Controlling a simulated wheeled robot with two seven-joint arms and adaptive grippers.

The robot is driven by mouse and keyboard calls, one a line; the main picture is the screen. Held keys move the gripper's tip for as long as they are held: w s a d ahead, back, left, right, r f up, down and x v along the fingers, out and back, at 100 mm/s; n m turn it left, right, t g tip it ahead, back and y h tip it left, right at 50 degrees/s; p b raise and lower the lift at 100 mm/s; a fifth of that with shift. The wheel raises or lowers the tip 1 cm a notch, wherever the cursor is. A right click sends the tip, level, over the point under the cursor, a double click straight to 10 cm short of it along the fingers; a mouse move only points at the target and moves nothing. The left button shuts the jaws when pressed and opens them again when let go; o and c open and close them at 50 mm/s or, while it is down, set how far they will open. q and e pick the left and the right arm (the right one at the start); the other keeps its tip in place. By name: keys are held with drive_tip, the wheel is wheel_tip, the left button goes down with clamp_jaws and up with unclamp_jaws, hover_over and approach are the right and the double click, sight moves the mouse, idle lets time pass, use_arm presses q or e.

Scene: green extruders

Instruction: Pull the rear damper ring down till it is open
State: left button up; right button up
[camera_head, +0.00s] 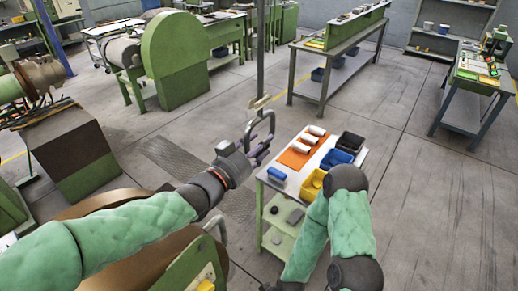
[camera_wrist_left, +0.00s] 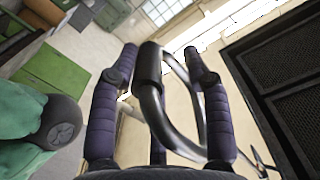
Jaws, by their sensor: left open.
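The damper ring (camera_head: 271,122) is a grey metal loop hanging at the lower end of a vertical rod in the head view. In the left wrist view, the ring (camera_wrist_left: 154,105) looms large and tilted, with a dark sleeve at its top. My left gripper (camera_head: 262,152) is at the ring's lower part. Its purple padded fingers (camera_wrist_left: 160,65) are spread on both sides of the ring, with visible gaps in the wrist view. The gripper is open. Whether a finger touches the ring elsewhere cannot be told. My right arm folds down at the bottom, and its gripper is outside the frame.
A small trolley (camera_head: 353,183) with white rollers, an orange mat and coloured bins stands just right of the ring. A large green machine (camera_head: 178,62) stands at back left. A workbench (camera_head: 322,88) stands behind. The floor at right is free.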

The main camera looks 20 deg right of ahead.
use_arm(q)
wheel_tip(320, 180, up, 9)
drive_tip(key=shift+r, duration=0.15)
drive_tip(key=shift+a, duration=0.15)
drive_tip(key=shift+p+v, duration=0.45)
drive_tip(key=shift+v, duration=2.9)
drive_tip(key=p, duration=0.3)
approach(259, 115)
drive_tip(key=shift+s+a+f, duration=0.2)
drive_tip(key=shift+s+a, duration=0.15)
drive_tip(key=shift+a, duration=0.1)
drive_tip(key=shift+s+a+f, duration=0.2)
drive_tip(key=shift+s+a, duration=0.1)
drive_tip(key=shift+a, duration=0.15)
